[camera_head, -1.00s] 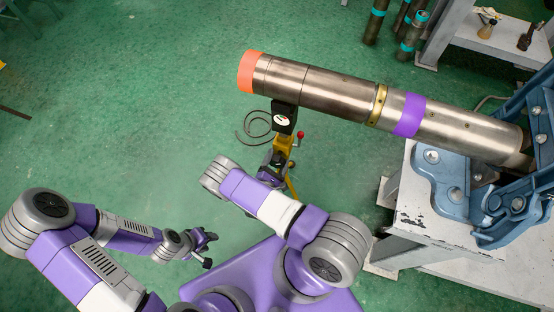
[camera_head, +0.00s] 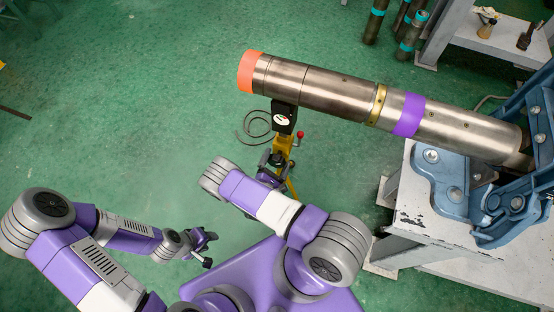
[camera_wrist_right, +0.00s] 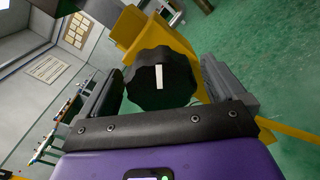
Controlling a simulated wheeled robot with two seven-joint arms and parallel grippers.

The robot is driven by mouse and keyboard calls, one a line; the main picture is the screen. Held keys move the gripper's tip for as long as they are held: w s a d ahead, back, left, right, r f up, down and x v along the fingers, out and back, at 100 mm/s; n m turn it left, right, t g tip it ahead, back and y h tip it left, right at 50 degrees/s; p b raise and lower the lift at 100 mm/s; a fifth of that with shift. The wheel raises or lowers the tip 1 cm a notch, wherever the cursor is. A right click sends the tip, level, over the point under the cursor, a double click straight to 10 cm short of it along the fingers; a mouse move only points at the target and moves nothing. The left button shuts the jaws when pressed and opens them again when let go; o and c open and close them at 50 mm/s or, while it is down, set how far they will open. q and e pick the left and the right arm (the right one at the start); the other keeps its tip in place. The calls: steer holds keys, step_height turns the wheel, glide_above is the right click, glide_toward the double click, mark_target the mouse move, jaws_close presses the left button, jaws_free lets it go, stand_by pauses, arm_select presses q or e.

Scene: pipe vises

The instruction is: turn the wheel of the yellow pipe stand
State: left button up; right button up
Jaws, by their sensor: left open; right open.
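The yellow pipe stand (camera_head: 284,145) stands under the left part of a large steel pipe (camera_head: 320,90) in the head view. In the right wrist view its black ribbed wheel (camera_wrist_right: 162,78) has a white mark, nearly upright, and the yellow frame (camera_wrist_right: 165,40) is behind it. My right gripper (camera_wrist_right: 165,95) is open, with one finger on each side of the wheel; I cannot tell whether they touch it. In the head view my right forearm and the stand partly hide this spot. My left gripper (camera_head: 207,246) is open and empty over the floor.
A blue vise (camera_head: 480,190) on a pale bench (camera_head: 420,205) holds the pipe's right end. A red-knobbed lever (camera_head: 299,135) sticks out from the stand. A dark cable (camera_head: 245,128) lies on the floor.

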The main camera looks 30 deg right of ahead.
mark_target(276, 164)
steer(key=p+v, duration=0.1)
steer(key=v, duration=0.6)
steer(key=shift+d, duration=0.1)
stand_by(1.1)
